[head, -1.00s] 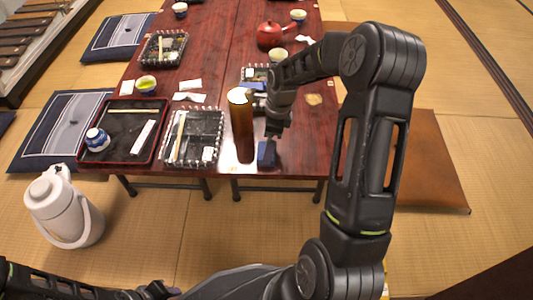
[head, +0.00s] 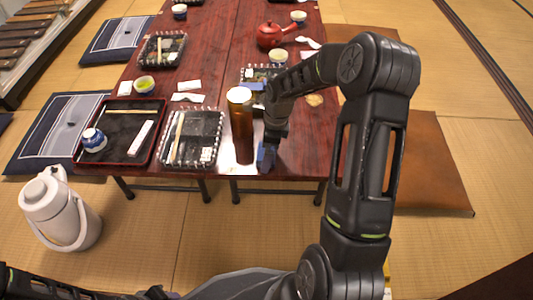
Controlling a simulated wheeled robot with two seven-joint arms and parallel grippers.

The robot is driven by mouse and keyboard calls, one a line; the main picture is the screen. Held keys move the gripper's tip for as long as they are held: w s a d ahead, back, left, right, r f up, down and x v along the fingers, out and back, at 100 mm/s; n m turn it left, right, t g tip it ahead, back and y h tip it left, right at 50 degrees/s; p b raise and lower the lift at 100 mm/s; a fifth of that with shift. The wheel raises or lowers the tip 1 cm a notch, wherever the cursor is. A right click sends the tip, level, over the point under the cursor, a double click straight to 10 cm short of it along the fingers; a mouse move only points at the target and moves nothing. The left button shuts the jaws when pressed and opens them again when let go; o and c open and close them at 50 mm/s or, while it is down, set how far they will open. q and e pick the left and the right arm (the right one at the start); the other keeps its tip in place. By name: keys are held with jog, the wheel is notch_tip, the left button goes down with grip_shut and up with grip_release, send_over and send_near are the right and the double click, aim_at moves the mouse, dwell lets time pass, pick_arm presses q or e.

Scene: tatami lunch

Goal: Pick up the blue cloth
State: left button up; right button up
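The blue cloth (head: 263,156) is a small dark-blue piece at the near edge of the dark red table, right of the tall brown bottle. My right gripper (head: 268,157) reaches down from above and is at the cloth, partly covering it. Its fingers are small and dark, so I cannot tell whether they are closed on the cloth. The cloth appears to be still at table height. My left gripper is out of view; only part of my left arm shows at the bottom left.
The brown bottle (head: 241,125) stands close left of my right gripper. A clear-edged black tray (head: 219,116) and a red-rimmed tray (head: 78,152) lie further left. Another blue item (head: 256,86) lies behind. A red teapot (head: 269,35) stands far back.

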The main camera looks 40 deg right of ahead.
jog(key=c, duration=1.3)
notch_tip(320, 180, up, 10)
jog(key=p, duration=0.4)
